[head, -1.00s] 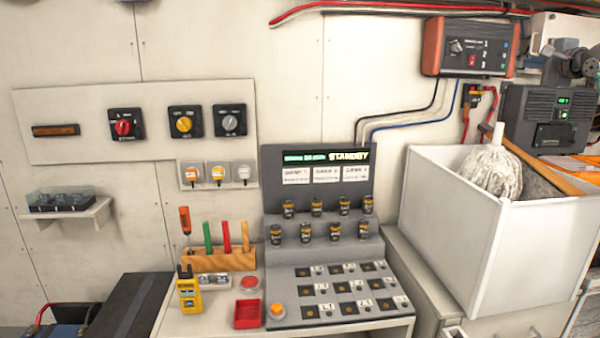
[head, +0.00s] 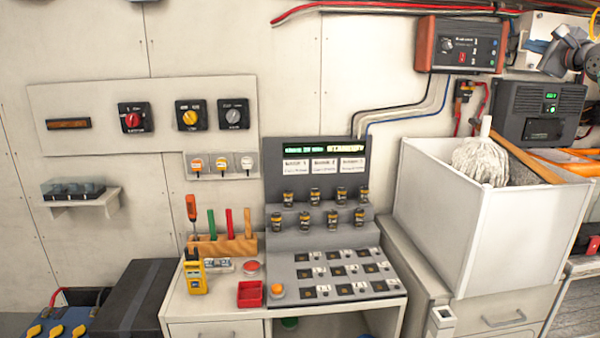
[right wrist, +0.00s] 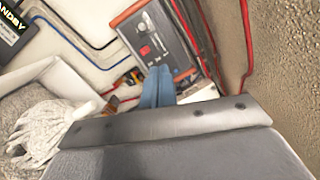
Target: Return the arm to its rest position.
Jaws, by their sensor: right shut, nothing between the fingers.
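My right gripper (head: 553,62) is at the upper right edge of the head view, in front of the wall above the dark grey unit with a green display. In the right wrist view its blue fingers (right wrist: 157,88) are together with nothing between them. They point toward the orange-ended control box on the wall, apart from it as far as I can tell. Most of the right arm is outside the head view. My left gripper is in neither current view.
A white bin (head: 450,225) with a mop head stands below the right gripper. The control box (head: 460,45) and red cables (head: 400,6) are on the wall nearby. The grey console (head: 325,262) stands on the bench, with a yellow handheld device (head: 195,277) left of it.

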